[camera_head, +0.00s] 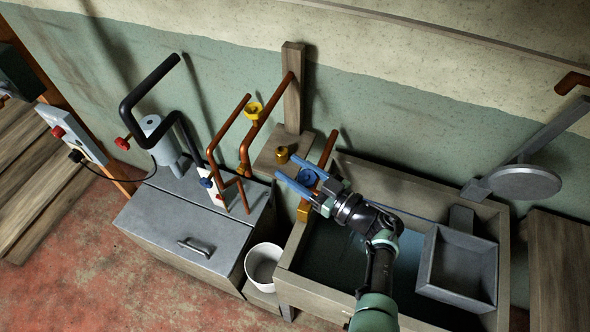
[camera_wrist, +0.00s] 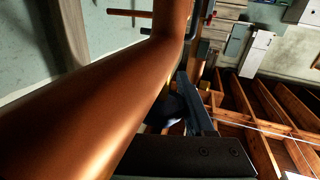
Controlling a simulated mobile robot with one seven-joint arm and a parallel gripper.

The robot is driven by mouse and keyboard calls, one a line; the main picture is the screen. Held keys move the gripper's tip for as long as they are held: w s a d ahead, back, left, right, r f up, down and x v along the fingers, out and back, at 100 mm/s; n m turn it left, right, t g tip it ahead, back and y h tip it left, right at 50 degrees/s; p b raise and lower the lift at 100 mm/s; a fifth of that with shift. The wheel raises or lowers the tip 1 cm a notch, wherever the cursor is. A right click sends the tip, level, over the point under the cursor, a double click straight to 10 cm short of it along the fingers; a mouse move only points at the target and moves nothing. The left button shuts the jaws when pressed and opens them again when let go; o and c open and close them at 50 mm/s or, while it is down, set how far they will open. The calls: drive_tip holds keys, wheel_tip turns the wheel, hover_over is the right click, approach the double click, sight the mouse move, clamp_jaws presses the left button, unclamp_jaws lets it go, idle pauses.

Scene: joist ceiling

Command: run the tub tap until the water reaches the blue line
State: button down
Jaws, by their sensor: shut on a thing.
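The tub (camera_head: 345,300) is a wooden trough at the lower right of the head view, with dark teal water (camera_head: 335,250) in it. A thin blue line (camera_head: 418,217) shows on its back inner wall, partly behind my arm. The tub tap has a blue handle (camera_head: 307,177) on a copper pipe (camera_head: 329,150) and a brass spout (camera_head: 303,211) over the tub's left end. My gripper (camera_head: 304,180) is shut on the blue handle, one finger on each side. In the wrist view a copper pipe (camera_wrist: 100,95) fills the left, beside a dark finger. I cannot tell whether water runs.
A grey box (camera_head: 458,265) hangs at the tub's right end, near a round plate on an arm (camera_head: 525,182). A white bucket (camera_head: 263,265) stands left of the tub. A yellow valve (camera_head: 253,111) and copper pipes rise beside a grey metal chest (camera_head: 190,235).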

drive_tip(key=shift+c, duration=1.3)
unclamp_jaws()
drive_tip(key=shift+a, duration=0.1)
drive_tip(key=v, duration=1.3)
drive_tip(key=shift+r, duration=0.1)
